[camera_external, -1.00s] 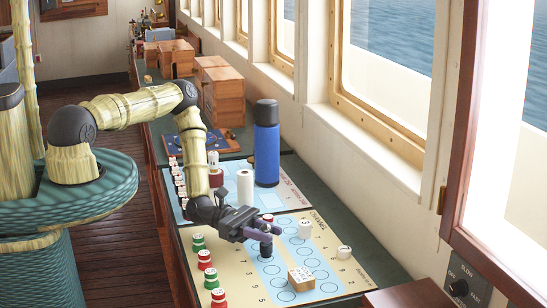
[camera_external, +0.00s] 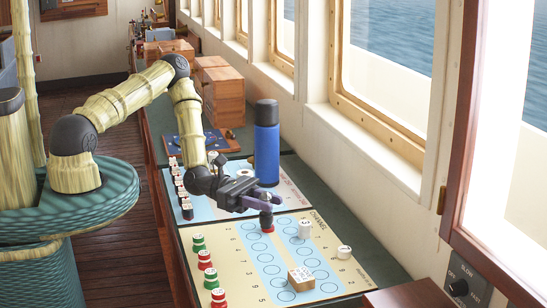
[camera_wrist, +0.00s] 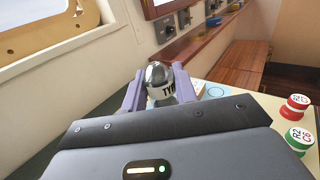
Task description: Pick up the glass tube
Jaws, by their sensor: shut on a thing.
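My gripper (camera_external: 268,202) is above the near chart board and shut on a glassy, grey, rounded piece. In the wrist view the glass tube (camera_wrist: 159,82) sits between the two purple fingers of the gripper (camera_wrist: 160,92). In the external view the held tube is too small and covered by the fingers to make out.
A dark red piece (camera_external: 266,222) stands on the board below the fingers. A blue flask (camera_external: 267,150) stands behind. Red and green markers (camera_external: 205,260) line the board's left edge. The window wall borders the counter.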

